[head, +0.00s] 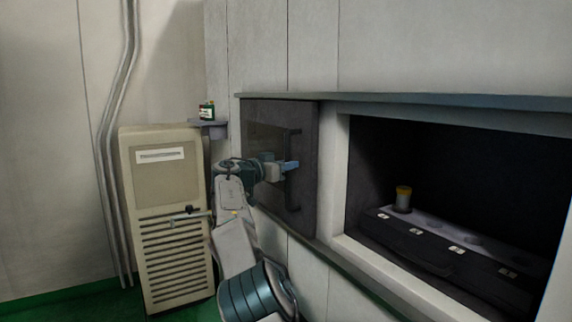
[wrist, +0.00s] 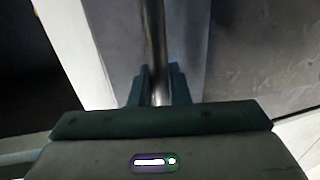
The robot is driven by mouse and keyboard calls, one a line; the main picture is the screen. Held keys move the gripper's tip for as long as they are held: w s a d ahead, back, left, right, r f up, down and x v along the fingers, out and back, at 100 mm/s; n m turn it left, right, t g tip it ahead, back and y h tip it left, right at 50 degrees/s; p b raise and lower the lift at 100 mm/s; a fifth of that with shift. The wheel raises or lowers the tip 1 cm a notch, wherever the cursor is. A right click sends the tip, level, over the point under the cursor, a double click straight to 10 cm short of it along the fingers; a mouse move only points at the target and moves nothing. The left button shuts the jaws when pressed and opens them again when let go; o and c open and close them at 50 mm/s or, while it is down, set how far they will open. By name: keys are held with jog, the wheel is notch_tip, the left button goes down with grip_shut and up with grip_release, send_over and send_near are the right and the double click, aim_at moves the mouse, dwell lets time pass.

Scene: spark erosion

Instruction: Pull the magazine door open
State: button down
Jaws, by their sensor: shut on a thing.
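The magazine door (head: 309,165) is a dark panel with a window, on the pale wall at the left of the open bay. Its handle (head: 293,199) is a dark upright bar. My gripper (head: 289,166) is shut on the handle about midway along it. In the wrist view the handle bar (wrist: 153,40) runs between my two fingers (wrist: 157,88), and the fingers hide part of it. The bay (head: 370,150) to the right of the door is uncovered.
A beige vented cabinet (head: 165,215) stands at the left. A small bottle (head: 207,111) sits on a shelf (head: 214,128) left of the door.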

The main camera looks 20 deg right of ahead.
jog(key=c, duration=1.4)
grip_release()
jog(key=shift+a, duration=0.1)
jog(key=shift+c, duration=0.2)
jog(key=b+v, duration=0.3)
jog(key=v, duration=1)
jog(key=shift+s+a, duration=0.2)
jog(key=shift+a, duration=0.15)
jog(key=shift+a, duration=0.1)
